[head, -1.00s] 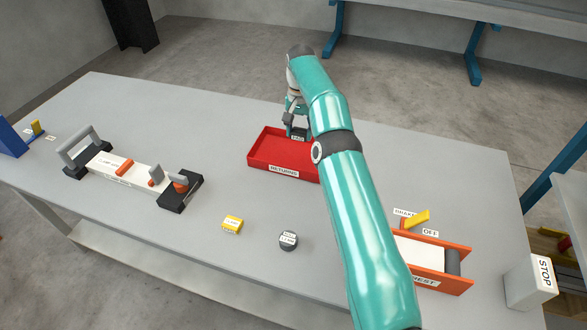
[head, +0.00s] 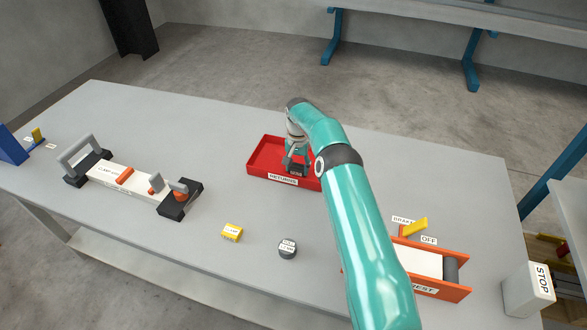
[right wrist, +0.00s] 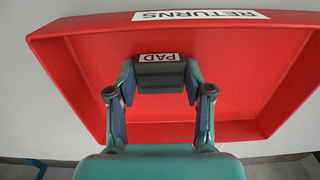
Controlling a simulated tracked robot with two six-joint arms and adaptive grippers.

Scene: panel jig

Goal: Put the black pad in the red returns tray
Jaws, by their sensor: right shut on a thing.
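The black pad (right wrist: 160,78), with a white label reading PAD, is between the fingers of my right gripper (right wrist: 160,82). In the head view the pad (head: 297,170) is small and partly covered by the gripper (head: 296,163). The red returns tray (head: 262,172) sits on the grey table, its right part hidden behind my right arm. In the right wrist view the tray (right wrist: 85,65) surrounds the pad on all sides. The pad is over or inside the tray; I cannot tell whether it touches the floor. My left gripper is not in view.
A yellow block (head: 232,232) and a dark round piece (head: 288,249) lie in front of the tray. A white panel in a clamp jig (head: 125,178) is at left. An orange-sided rest (head: 432,268) with a yellow brake lever (head: 415,227) and a STOP box (head: 528,290) are at right.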

